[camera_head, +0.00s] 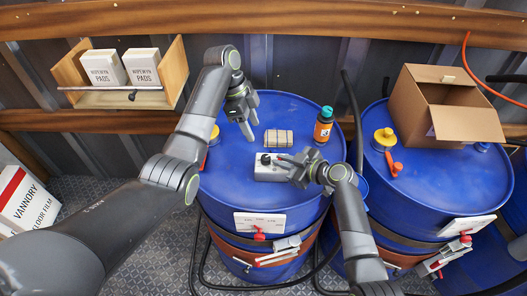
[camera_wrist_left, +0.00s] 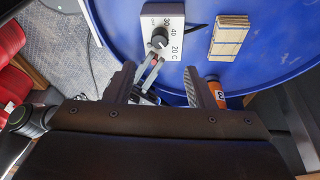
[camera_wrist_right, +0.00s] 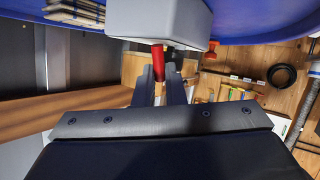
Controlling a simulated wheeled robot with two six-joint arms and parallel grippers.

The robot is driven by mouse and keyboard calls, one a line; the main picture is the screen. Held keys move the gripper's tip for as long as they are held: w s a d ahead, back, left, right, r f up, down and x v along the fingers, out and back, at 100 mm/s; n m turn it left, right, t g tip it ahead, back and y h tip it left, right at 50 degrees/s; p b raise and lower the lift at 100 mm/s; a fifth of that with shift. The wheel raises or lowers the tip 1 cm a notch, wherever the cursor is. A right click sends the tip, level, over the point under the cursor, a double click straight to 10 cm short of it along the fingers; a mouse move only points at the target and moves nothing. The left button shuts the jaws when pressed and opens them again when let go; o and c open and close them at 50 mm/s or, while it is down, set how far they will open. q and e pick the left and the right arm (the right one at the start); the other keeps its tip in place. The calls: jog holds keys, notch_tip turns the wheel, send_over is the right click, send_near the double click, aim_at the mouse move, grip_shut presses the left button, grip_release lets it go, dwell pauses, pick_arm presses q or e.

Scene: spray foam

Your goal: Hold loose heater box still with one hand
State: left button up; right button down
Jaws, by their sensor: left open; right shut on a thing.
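The heater box (camera_head: 270,173) is a small pale grey block with a black dial, lying on top of the left blue drum (camera_head: 230,190). Its dial and temperature numbers show in the left wrist view (camera_wrist_left: 178,24). My right gripper (camera_head: 290,170) is at the box's right side, with its fingers shut at the box. Something red (camera_wrist_right: 158,58) shows between these fingers in the right wrist view; I cannot tell whether it is held. My left gripper (camera_head: 246,121) is open and empty above the drum, behind and left of the box.
A second blue drum (camera_head: 440,185) at right bears an open carton (camera_head: 465,124). A wooden shelf (camera_head: 175,70) holds wiper pad packs.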

aim_at(265, 157)
pick_arm(q)
jog(key=shift+m+h, duration=0.4)
jog(key=shift+m, duration=0.1)
jog(key=x, duration=1.1)
jog(key=shift+s+a+f, duration=0.1)
jog(key=shift+a+f, duration=0.15)
jog(key=shift+f, duration=0.1)
jog(key=shift+c, duration=0.3)
jog(key=c, duration=0.9)
